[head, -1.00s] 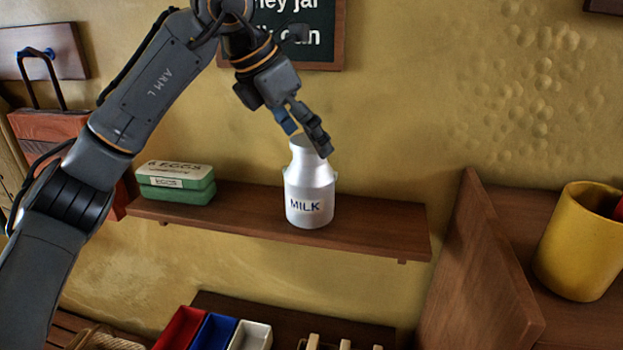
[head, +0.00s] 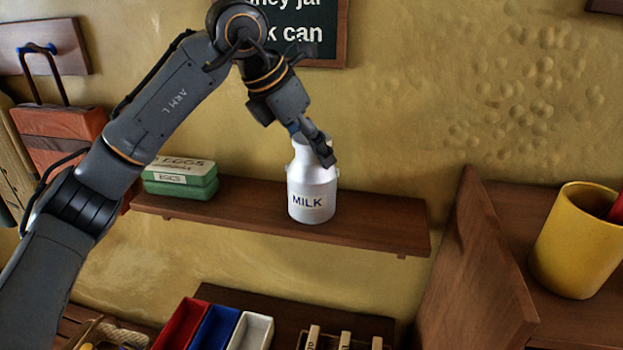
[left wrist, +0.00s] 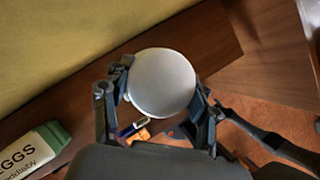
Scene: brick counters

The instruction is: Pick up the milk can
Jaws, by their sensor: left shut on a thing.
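The milk can (head: 311,190) is a silver-white metal can with "MILK" in dark letters. It stands upright on the wooden wall shelf (head: 384,225) in the head view. My left gripper (head: 313,146) reaches down from above and is shut on the can's neck. In the left wrist view the can's round pale top (left wrist: 163,83) fills the space between the two fingers of my left gripper (left wrist: 158,104). The can's base seems to touch the shelf.
A green egg carton (head: 180,184) sits on the shelf to the left of the can. A yellow pot (head: 573,240) stands at the right behind a wooden divider (head: 482,270). Red, blue and white bins (head: 251,331) are below. The shelf's right part is clear.

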